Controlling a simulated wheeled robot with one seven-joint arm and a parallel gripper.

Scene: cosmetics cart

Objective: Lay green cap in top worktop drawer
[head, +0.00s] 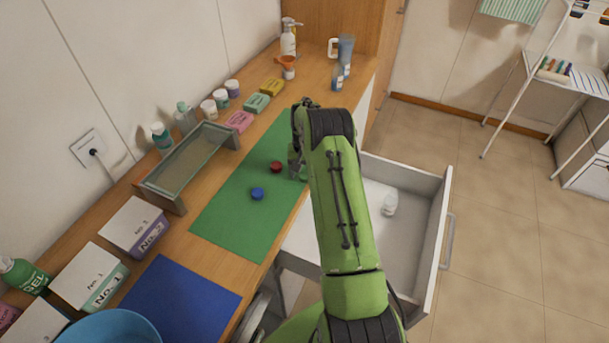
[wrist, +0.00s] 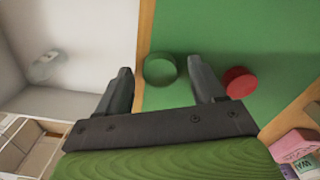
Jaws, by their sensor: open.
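A green cap (wrist: 160,69) lies on the green mat (wrist: 250,30) near the worktop's edge. In the wrist view it lies between and just beyond the two fingertips of my gripper (wrist: 158,76), which is open and empty. In the head view my arm mostly hides the gripper, and a sliver of the green cap (head: 303,177) shows beside it. The top worktop drawer (head: 411,252) is pulled open at the right of the worktop, with a small clear bottle (head: 390,203) inside it.
A red cap (head: 276,167) and a blue cap (head: 257,194) lie on the mat left of my gripper. A glass-topped stand (head: 188,160), soap packs and jars line the wall side. Much of the drawer floor is bare.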

